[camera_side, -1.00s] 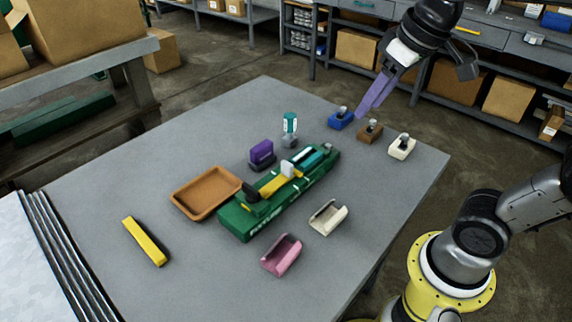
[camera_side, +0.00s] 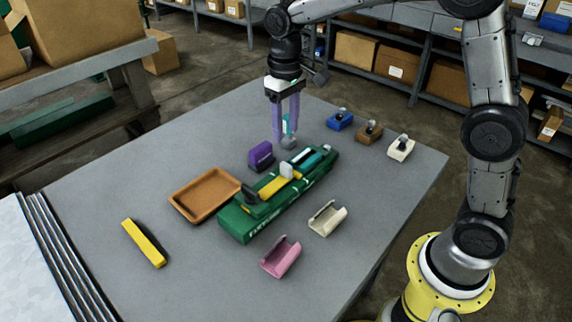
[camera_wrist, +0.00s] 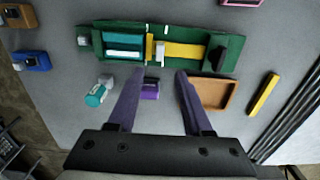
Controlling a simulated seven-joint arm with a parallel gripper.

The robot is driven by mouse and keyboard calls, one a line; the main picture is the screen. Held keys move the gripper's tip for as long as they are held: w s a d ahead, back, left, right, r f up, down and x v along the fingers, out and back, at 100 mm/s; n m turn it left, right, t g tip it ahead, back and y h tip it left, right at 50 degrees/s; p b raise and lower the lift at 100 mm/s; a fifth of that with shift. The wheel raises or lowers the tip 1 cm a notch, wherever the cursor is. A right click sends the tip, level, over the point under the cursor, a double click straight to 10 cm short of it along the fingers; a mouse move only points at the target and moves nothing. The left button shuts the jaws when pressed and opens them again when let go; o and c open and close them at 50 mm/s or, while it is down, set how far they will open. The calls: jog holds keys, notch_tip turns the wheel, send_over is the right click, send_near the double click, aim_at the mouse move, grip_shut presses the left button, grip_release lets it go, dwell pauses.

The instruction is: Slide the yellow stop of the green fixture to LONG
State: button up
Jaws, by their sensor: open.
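The green fixture (camera_side: 240,226) lies on the grey table, and it also shows at the top of the wrist view (camera_wrist: 228,62). A yellow strip (camera_side: 270,190) runs along its channel, also in the wrist view (camera_wrist: 186,50). A pale block (camera_side: 287,171) stands at one end of the strip. In the wrist view a narrow yellow piece (camera_wrist: 149,47) sits beside that block, near the teal part (camera_wrist: 124,43). I cannot tell the stop's exact edges or read any LONG mark. My gripper (camera_side: 286,138) points down, open and empty, beyond the fixture's far side; its fingertips (camera_wrist: 158,74) are apart from it.
A purple block (camera_side: 261,153) and a teal-topped item (camera_wrist: 98,92) stand near my fingers. A brown tray (camera_side: 178,206), yellow bar (camera_side: 144,242), pink holder (camera_side: 281,257) and cream holder (camera_side: 328,217) lie around the fixture. Blue (camera_side: 340,121), brown and white knobbed blocks sit at right.

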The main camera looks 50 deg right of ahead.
aim_at(286, 164)
notch_tip(286, 164, down, 12)
jog(key=shift+r, duration=0.15)
dwell(0.3)
grip_shut()
jog(key=shift+r, duration=0.1)
dwell(1.2)
